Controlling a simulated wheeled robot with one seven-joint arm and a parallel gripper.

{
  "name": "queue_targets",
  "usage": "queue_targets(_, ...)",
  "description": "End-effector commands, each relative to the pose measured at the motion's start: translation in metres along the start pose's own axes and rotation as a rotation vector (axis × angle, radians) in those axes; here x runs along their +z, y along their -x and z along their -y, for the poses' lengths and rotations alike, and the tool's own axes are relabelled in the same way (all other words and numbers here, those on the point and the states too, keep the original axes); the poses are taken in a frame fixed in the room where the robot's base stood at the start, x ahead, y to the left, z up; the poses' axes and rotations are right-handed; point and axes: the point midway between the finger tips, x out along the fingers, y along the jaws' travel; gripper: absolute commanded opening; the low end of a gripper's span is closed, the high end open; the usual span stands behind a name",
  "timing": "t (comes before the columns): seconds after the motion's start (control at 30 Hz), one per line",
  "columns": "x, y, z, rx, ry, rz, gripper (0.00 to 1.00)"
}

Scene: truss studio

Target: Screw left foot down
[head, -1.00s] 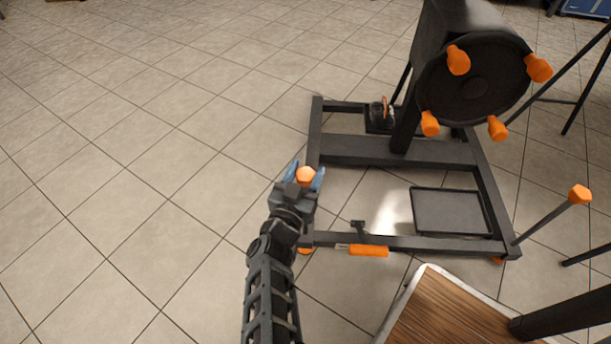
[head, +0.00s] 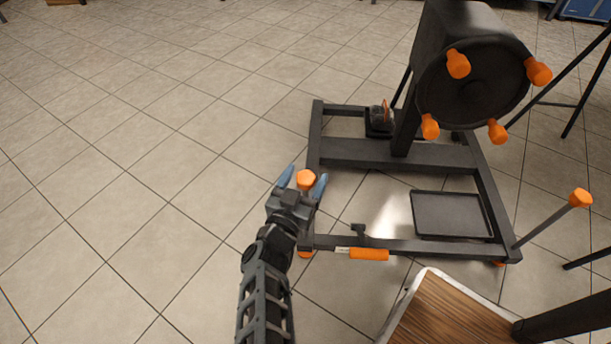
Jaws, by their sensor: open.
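The left foot's orange knob (head: 306,179) stands above the front left corner of a dark metal frame (head: 400,243). Below that corner, an orange foot end (head: 305,254) shows by the floor. My gripper (head: 304,181) is open, with its blue fingertips apart on the left and right of the knob. Whether either finger touches the knob, I cannot tell. The gripper body hides the rod under the knob.
The right foot's orange knob (head: 580,197) tops a slanted rod at the frame's right corner. A dark drum (head: 474,88) with orange knobs rises above the frame. A wooden-topped stand (head: 445,318) is at the bottom right. Tiled floor at left is clear.

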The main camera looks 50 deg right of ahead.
Motion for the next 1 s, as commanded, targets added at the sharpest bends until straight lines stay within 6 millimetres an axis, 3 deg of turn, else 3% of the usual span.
queue_targets(0.3,-0.001,0.052,0.001,-0.004,0.001,0.003,0.74)
queue_targets(0.43,0.000,0.065,0.001,-0.003,0.001,0.003,0.74)
queue_targets(1.0,0.000,0.071,0.000,-0.001,0.000,0.002,0.74)
